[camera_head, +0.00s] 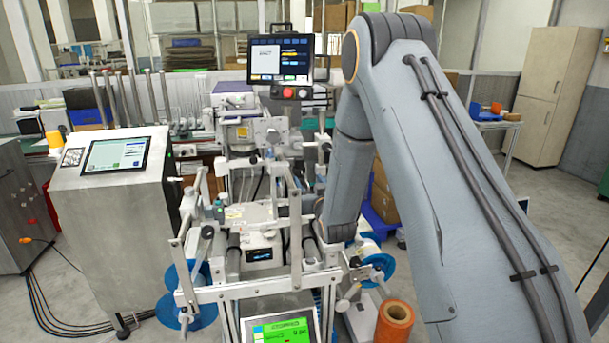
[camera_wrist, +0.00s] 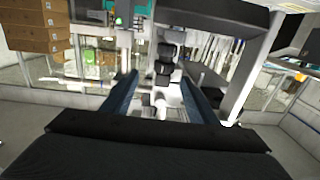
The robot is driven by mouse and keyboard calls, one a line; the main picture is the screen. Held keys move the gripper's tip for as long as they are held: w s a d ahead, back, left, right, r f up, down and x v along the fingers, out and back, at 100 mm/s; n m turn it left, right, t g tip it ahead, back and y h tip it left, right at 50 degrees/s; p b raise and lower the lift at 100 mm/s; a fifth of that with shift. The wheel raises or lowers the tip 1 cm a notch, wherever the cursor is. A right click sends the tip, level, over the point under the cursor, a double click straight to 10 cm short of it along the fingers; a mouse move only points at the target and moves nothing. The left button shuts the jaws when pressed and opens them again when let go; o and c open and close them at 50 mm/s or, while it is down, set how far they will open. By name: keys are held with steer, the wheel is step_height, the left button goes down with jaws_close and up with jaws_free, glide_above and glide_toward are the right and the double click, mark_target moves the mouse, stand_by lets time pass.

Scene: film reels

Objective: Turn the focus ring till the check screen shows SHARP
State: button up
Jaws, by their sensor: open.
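In the wrist view my gripper (camera_wrist: 158,77) is open, its two dark fingers spread apart. A black stepped cylindrical part (camera_wrist: 164,66) on a pale mount shows beyond and between the fingertips. It may carry the focus ring, but I cannot tell. The fingers look apart from it, with nothing held. In the head view the gripper cannot be made out behind my arm and the machine frame. A dark monitor (camera_head: 280,60) stands on top of the machine, and a green screen (camera_head: 283,331) sits low at the front. I cannot read SHARP on either.
A steel cabinet (camera_head: 118,215) with its own display stands left of the machine. Blue reels (camera_head: 196,305) and an orange roll (camera_head: 395,322) flank the frame. In the wrist view, a grey frame post (camera_wrist: 250,68) rises on the right and cardboard boxes (camera_wrist: 38,28) are stacked left.

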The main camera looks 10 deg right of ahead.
mark_target(302, 172)
steer(key=w+p, duration=0.1)
steer(key=w, duration=0.2)
steer(key=w+a, duration=0.1)
steer(key=w, duration=0.2)
steer(key=shift+a+p, duration=0.15)
steer(key=shift+p, duration=0.25)
steer(key=shift+w, duration=0.55)
steer(key=c, duration=1.1)
steer(key=shift+o, duration=0.2)
steer(key=shift+d+n+y+b, duration=0.3)
steer(key=shift+n+y+b, duration=0.25)
steer(key=shift+y, duration=0.25)
steer(key=shift+d+n+g+y+b, duration=0.1)
steer(key=shift+n+g+y+b, duration=0.2)
steer(key=shift+n+y+b, duration=0.7)
steer(key=shift+y, duration=0.3)
